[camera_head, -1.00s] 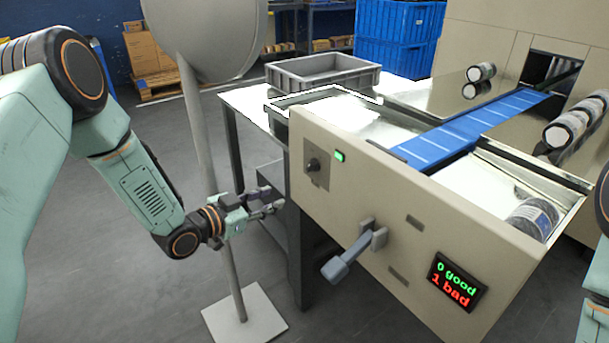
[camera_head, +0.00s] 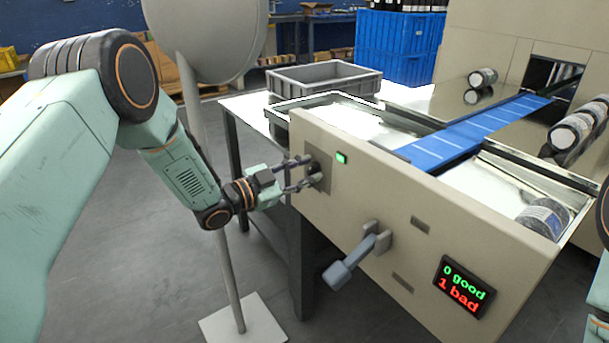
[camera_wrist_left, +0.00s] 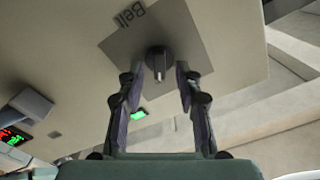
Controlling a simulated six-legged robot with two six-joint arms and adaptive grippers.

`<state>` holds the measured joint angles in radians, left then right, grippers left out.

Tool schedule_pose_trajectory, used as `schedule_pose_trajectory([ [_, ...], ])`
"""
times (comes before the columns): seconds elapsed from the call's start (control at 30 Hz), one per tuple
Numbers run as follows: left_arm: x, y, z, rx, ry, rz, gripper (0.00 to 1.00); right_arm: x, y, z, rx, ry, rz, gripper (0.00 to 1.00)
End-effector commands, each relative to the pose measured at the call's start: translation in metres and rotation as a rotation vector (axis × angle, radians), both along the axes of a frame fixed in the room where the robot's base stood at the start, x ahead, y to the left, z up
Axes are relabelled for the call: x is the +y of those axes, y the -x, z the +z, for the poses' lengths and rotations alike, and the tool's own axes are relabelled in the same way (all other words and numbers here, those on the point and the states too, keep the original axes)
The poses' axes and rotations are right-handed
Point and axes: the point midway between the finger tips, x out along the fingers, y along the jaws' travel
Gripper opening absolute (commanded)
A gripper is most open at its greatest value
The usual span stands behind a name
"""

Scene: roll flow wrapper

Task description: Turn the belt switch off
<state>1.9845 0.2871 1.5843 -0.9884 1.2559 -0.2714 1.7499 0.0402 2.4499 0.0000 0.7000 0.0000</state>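The belt switch (camera_wrist_left: 157,62) is a dark rotary knob with a pale mark, on a grey plate (camera_wrist_left: 198,42) labelled "Belt" in the left wrist view. In the head view the plate (camera_head: 325,181) is on the machine's front panel, and my gripper partly hides the knob. A green light (camera_head: 341,158) glows beside it. My left gripper (camera_head: 298,173) is open at the plate. In the left wrist view its fingers (camera_wrist_left: 160,78) stand on either side of the knob, with gaps visible; I cannot tell whether they touch it. My right gripper is not in view.
A grey lever (camera_head: 356,258) sticks out of the panel, left of the display (camera_head: 463,287) reading "0 good, 1 bad". A blue belt (camera_head: 450,143) crosses the machine. A grey crate (camera_head: 325,78) stands behind. A pole (camera_head: 205,150) stands near my left arm.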

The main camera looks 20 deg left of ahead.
Motion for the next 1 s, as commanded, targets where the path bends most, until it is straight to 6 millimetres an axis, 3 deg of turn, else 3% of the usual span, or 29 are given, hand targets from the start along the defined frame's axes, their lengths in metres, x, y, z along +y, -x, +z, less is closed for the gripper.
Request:
schedule_pose_trajectory([
  [0.27, -0.0009, -0.0009, 0.0003, 0.0, 0.0, 0.0, 0.33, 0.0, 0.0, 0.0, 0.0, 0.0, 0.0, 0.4],
  [0.67, -0.0007, -0.0006, 0.0001, 0.0, 0.0, 0.0, 0.0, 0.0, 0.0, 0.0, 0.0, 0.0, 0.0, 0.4],
  [1.0, -0.0006, -0.0005, 0.0001, 0.004, 0.002, 0.0, 0.0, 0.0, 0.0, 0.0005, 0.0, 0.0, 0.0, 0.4],
])
